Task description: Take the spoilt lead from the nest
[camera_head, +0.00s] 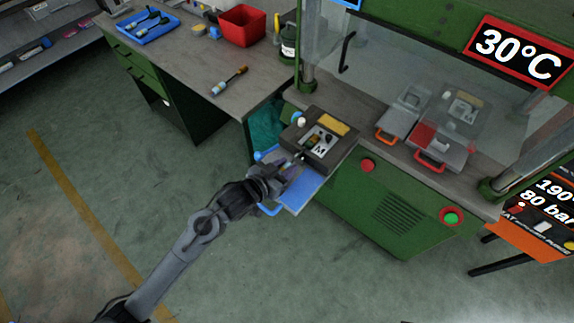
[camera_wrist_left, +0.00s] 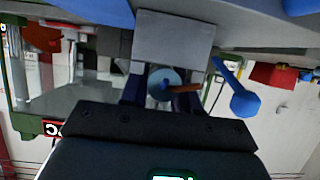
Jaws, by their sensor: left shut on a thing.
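My left gripper (camera_head: 292,163) reaches in from the lower left to the front edge of a dark block (camera_head: 341,153), which has a pale insert with dark shapes in its top. In the left wrist view, my left gripper (camera_wrist_left: 165,88) is shut on a small part with a round pale blue-grey face and an orange-brown piece beside it, apparently the lead (camera_wrist_left: 164,80). The fingers hide most of it. A grey plate (camera_wrist_left: 172,38) lies just beyond the fingers. I cannot tell whether the lead is clear of the nest. My right gripper is not in view.
A blue tray (camera_head: 300,196) is below the gripper at the green press's front. A blue round-ended lever (camera_wrist_left: 238,98) is close to the gripper. Orange- and red-handled plates (camera_head: 440,140) lie right of the block. A red bin (camera_head: 243,25) stands on the left bench.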

